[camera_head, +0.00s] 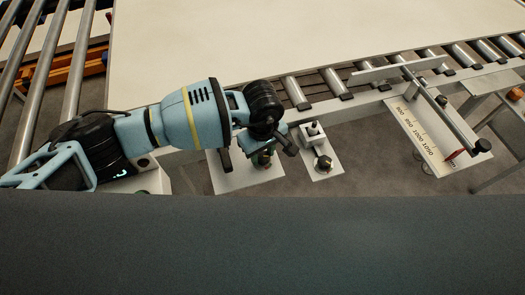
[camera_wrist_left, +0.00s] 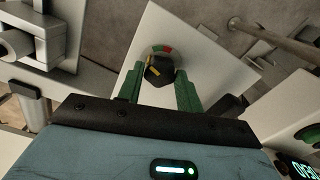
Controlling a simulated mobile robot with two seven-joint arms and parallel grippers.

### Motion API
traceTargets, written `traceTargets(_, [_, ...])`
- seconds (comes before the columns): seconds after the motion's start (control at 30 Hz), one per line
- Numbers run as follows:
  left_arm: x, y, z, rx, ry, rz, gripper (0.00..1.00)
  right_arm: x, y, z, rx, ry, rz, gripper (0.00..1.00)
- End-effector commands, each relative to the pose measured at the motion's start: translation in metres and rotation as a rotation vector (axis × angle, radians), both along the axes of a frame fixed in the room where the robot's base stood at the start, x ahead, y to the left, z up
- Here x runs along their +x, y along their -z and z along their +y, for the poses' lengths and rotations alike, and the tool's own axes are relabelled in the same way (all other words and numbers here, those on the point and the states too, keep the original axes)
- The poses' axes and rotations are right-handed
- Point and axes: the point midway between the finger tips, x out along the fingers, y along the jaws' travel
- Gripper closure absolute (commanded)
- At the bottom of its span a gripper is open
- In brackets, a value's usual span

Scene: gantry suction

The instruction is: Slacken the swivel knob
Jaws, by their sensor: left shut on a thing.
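A black knob with a yellow pointer mark (camera_wrist_left: 158,69), which I take to be the swivel knob, sits on a white plate (camera_wrist_left: 205,65) with a green and red arc just beyond it. My left gripper (camera_wrist_left: 157,84) has its two green fingers on either side of the knob and is shut on it. In the head view the left gripper (camera_head: 265,152) reaches down to a pale plate (camera_head: 238,180) below the conveyor edge, and its wrist hides part of the plate. The pointer lies on the knob's left side in the wrist view. My right gripper is not in view.
A second small plate with a dark knob (camera_head: 325,163) stands close to the right of my left gripper. Farther right are a numbered scale plate (camera_head: 423,140) with a red marker and a long metal bar (camera_head: 440,106). Conveyor rollers (camera_head: 296,92) run behind.

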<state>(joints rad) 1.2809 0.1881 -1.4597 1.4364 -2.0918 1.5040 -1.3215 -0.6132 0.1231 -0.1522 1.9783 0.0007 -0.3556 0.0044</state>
Motion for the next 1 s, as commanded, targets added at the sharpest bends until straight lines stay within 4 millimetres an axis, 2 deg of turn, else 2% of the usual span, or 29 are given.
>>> traceTargets(0.37, [0.000, 0.000, 0.000, 0.001, -0.007, -0.001, 0.87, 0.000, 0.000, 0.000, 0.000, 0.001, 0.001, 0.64])
traceTargets(0.4, [0.000, 0.000, 0.000, 0.001, -0.007, -0.001, 0.63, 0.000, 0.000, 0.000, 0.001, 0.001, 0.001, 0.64])
traceTargets(0.57, [0.000, 0.000, 0.000, 0.001, -0.006, -0.001, 0.43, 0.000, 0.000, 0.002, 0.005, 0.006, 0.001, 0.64])
traceTargets(0.87, [0.000, -0.002, 0.000, 0.000, -0.006, -0.001, 0.43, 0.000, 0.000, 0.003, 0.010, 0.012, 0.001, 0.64])
traceTargets(1.0, [0.002, -0.014, 0.000, 0.000, -0.006, -0.004, 0.43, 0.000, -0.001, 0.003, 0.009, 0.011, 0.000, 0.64])
